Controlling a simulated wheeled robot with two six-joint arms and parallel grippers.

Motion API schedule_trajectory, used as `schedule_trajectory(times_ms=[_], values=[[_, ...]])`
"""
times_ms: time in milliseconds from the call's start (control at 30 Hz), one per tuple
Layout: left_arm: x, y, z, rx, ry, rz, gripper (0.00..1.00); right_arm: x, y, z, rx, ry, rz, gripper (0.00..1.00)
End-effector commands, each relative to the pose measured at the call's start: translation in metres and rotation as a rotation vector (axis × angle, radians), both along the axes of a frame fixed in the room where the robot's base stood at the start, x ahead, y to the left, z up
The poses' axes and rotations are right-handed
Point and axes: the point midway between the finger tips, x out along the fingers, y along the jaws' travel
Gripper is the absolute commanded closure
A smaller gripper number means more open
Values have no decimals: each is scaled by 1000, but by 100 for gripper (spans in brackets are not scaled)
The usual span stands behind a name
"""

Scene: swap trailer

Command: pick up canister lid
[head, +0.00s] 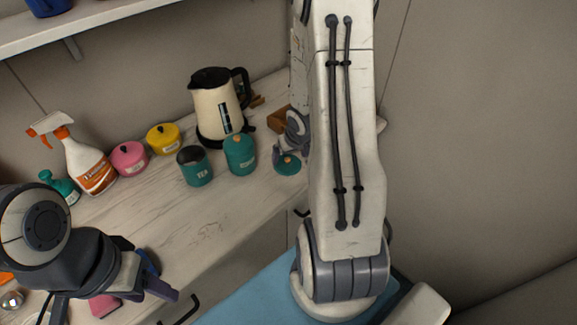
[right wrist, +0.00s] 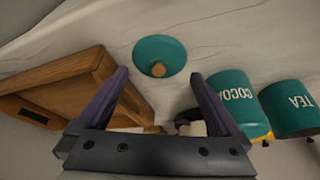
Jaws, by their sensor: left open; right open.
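The teal canister lid (head: 287,165) with a small wooden knob lies flat on the white wooden counter, right of the cocoa canister. In the right wrist view the lid (right wrist: 160,50) is just beyond the fingertips. My right gripper (right wrist: 158,76) is open and empty, its fingers spread toward the lid without visible contact. In the head view my right arm partly hides this gripper. The teal TEA canister (head: 196,172) stands open and uncovered. The teal COCOA canister (head: 240,158) has its lid on. My left gripper (head: 160,279) is open at the lower left, far from the lid.
A cream kettle (head: 217,115) stands behind the canisters. A wooden box (right wrist: 65,85) is close beside my right gripper. Pink (head: 129,159) and yellow (head: 164,138) pots and a spray bottle (head: 87,165) stand further left. The counter front is clear near the canisters.

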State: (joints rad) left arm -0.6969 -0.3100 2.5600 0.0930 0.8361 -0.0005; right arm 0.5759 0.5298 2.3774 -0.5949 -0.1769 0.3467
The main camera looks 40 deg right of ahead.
Motion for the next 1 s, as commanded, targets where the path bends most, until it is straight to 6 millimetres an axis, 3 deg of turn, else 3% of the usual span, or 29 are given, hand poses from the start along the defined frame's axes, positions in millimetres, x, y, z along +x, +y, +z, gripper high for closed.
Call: schedule_trajectory(times_ms=[33, 200, 533, 733, 1000], values=[[0, 0, -7, 0, 0, 0, 45, 3, -1, -12, 2, 3, 0, 0], [0, 0, -16, 0, 0, 0, 45, 13, -5, -32, 1, 1, 0, 0], [0, 0, -16, 0, 0, 0, 45, 16, -6, -35, 0, 0, 0, 0], [0, 0, -16, 0, 0, 0, 45, 15, -6, -36, 1, 2, 0, 76], [0, 0, -16, 0, 0, 0, 45, 13, -6, -38, 3, 7, -1, 81]])
